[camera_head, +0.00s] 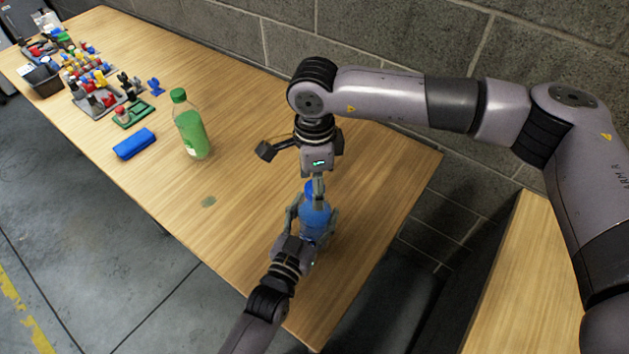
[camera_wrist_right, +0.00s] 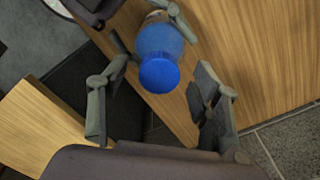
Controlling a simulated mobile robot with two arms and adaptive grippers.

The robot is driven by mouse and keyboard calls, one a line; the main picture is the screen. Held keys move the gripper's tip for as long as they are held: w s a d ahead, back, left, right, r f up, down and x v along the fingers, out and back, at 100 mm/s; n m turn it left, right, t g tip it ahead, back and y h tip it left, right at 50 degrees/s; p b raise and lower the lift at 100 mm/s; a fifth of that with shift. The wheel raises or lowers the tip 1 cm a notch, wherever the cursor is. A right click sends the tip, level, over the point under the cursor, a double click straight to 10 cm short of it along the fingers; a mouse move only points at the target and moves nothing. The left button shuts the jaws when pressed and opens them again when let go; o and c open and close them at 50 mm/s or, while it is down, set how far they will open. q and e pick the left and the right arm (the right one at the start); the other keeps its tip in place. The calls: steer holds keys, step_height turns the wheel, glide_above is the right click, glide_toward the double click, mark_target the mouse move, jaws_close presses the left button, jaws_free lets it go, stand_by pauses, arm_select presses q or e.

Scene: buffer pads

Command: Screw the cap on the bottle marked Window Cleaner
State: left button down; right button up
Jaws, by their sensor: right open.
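A blue bottle (camera_head: 316,219) stands upright near the right end of the wooden table. A blue cap (camera_head: 309,187) sits at its top; whether it is threaded on cannot be told. In the right wrist view the cap (camera_wrist_right: 159,74) faces the camera, with the bottle (camera_wrist_right: 160,40) behind it. No label can be read. My left gripper (camera_head: 312,215) has its fingers around the bottle's sides. My right gripper (camera_head: 317,186) points down from above at the cap. In the right wrist view its fingers (camera_wrist_right: 160,88) are spread on both sides of the cap, apart from it.
A green bottle (camera_head: 191,131) with a green cap and a blue block (camera_head: 134,143) stand farther left on the table (camera_head: 240,200). Several small coloured parts in trays (camera_head: 98,95) crowd the far left. A block wall (camera_head: 400,40) runs along the back.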

step_height(320, 180, up, 12)
stand_by(0.6)
arm_select(q)
steer(key=shift+c, duration=1.9)
jaws_free()
steer(key=v, duration=1.2)
